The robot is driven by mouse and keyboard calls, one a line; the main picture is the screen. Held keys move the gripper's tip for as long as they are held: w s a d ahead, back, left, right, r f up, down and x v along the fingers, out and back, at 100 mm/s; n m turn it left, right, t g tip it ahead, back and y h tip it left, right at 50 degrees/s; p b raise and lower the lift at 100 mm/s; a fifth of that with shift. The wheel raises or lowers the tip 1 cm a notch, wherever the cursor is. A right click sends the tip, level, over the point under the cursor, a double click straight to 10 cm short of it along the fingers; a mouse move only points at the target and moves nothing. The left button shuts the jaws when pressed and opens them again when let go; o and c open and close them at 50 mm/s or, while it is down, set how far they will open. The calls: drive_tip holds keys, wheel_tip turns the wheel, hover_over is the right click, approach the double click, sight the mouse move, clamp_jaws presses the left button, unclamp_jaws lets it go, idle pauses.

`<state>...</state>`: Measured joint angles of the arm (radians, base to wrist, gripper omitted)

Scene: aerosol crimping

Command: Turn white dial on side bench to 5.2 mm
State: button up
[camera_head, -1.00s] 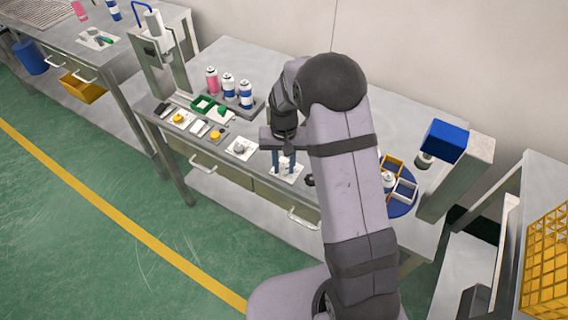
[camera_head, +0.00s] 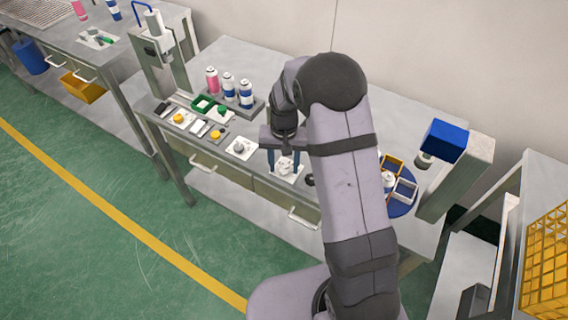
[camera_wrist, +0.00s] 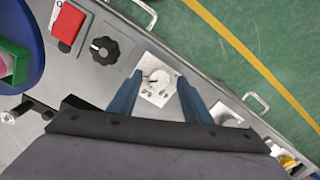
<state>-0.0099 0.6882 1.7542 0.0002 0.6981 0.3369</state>
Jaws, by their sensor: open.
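A white dial (camera_wrist: 158,80) on a pale square plate sits on the bench near its front edge, between my fingers in the wrist view. Its printed marks are too small to read. My gripper (camera_wrist: 158,98) is open, with its two blue fingers on either side of the dial. In the head view my gripper (camera_head: 284,161) points down over the same dial plate (camera_head: 287,174). I cannot tell whether the fingers touch the dial. A second plate with a grey-white knob (camera_head: 239,148) lies to its left.
A black knob (camera_wrist: 103,50) and a red switch (camera_wrist: 68,24) lie beside the dial in the wrist view. A blue round table (camera_head: 402,207) with small bins stands to the right. Spray cans (camera_head: 229,87) and a green tray (camera_head: 203,104) stand left.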

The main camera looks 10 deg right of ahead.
sight(284, 169)
drive_tip(key=shift+r, duration=0.1)
wheel_tip(284, 169, up, 7)
drive_tip(key=shift+b, duration=0.75)
drive_tip(key=shift+r, duration=0.1)
drive_tip(key=shift+s, duration=0.1)
